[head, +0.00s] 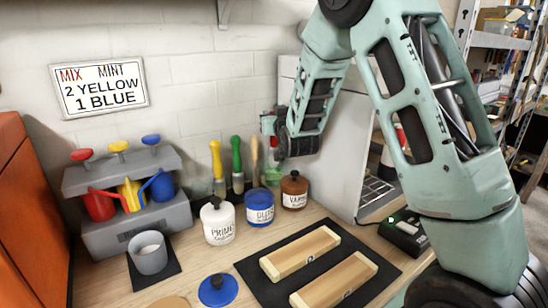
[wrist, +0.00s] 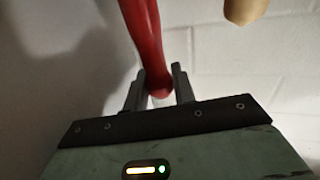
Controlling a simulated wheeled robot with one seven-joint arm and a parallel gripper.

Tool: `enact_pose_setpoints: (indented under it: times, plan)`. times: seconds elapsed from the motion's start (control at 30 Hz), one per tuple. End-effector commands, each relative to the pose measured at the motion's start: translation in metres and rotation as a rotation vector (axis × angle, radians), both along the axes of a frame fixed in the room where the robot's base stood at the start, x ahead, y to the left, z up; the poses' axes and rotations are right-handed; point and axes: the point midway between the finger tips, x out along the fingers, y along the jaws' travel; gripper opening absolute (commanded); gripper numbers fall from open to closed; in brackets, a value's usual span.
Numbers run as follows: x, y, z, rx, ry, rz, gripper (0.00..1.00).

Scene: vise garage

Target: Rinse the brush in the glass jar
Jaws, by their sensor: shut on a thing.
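My gripper (wrist: 160,84) is shut on a red brush handle (wrist: 143,40) in the wrist view. In the head view my gripper (head: 270,138) is at the back wall, with a bit of the red handle (head: 268,124) showing. The brush's bristles cannot be made out. A small greenish glass jar (head: 272,176) seems to stand below my gripper, partly hidden behind the brown varnish jar (head: 293,190). I cannot tell whether the brush is inside it.
Yellow (head: 216,160), green (head: 237,157) and wooden (head: 254,153) handles stand upright left of my gripper. White (head: 217,222) and blue-labelled (head: 259,208) jars stand in front. A grey cup (head: 149,254), a blue lid (head: 218,290) and a black mat with wood blocks (head: 300,253) lie nearer.

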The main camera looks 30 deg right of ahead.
Motion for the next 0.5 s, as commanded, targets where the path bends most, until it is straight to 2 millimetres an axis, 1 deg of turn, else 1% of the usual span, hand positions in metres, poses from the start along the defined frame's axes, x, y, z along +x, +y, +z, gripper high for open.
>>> enact_pose_setpoints:
  times: [0.03,0.5]
  plan:
    - [0.0,0.0,0.007,0.0,-0.001,0.0,0.03]
    - [0.0,0.0,0.042,0.0,0.0,0.0,0.03]
